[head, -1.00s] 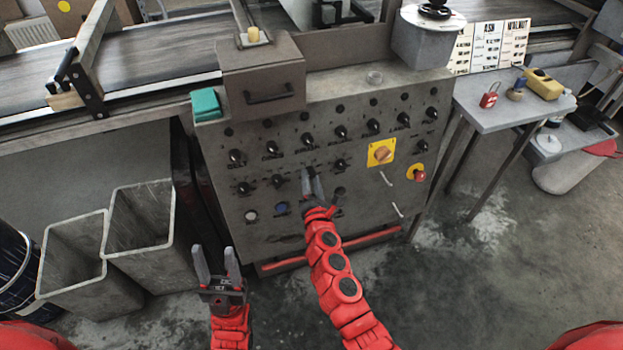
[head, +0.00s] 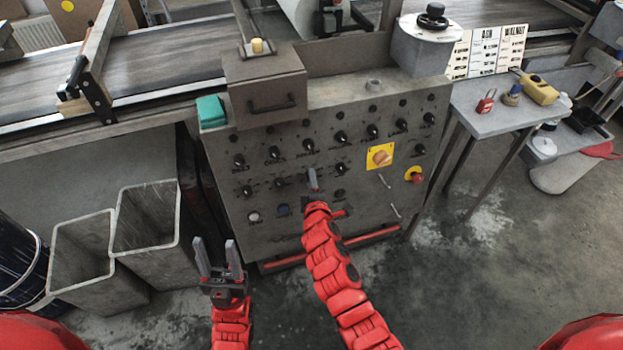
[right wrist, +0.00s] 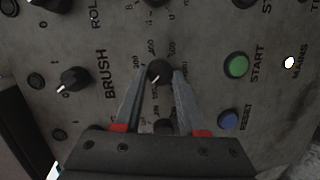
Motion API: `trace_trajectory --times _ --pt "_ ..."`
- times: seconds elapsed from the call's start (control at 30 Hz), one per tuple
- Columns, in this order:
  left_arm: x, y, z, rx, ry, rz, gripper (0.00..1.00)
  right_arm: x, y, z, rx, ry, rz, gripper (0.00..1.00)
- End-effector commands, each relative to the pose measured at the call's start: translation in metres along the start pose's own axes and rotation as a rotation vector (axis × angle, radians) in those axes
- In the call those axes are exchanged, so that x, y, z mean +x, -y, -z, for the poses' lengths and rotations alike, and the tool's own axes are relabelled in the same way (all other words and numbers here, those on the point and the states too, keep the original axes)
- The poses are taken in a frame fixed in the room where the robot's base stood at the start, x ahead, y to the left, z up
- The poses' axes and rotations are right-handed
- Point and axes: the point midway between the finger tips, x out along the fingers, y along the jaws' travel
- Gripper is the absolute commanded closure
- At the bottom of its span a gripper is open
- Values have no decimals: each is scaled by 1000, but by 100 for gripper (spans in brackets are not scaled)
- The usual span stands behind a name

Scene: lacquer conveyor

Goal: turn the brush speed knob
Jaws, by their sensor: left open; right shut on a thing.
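The brush speed knob (right wrist: 160,72) is a small black dial with a white pointer line and a numbered scale around it, beside the word BRUSH in the right wrist view. My right gripper (right wrist: 159,82) has one finger on each side of this knob and is shut on it. In the head view my right gripper (head: 313,180) is at the middle of the grey control panel (head: 380,230) and hides the knob. My left gripper (head: 219,258) is open and empty, low in front of the panel's left part.
Another black knob (right wrist: 73,79) lies beyond the BRUSH label. A green START button (right wrist: 236,65) and blue RESET button (right wrist: 228,120) are close to the right finger. A yellow-backed switch (head: 380,157) and red button (head: 415,175) are at right. Grey bins (head: 147,225) stand at left.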

Motion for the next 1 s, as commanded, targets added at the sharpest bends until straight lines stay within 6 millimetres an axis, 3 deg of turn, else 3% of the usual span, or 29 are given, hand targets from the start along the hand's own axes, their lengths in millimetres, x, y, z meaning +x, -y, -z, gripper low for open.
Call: trace_trajectory --times 0.7,1.0 --pt "56 3 9 0 0 0 50 -1 -7 -4 665 -38 141 100" --pt "68 3 11 0 0 0 50 0 -5 -6 917 -55 193 100"
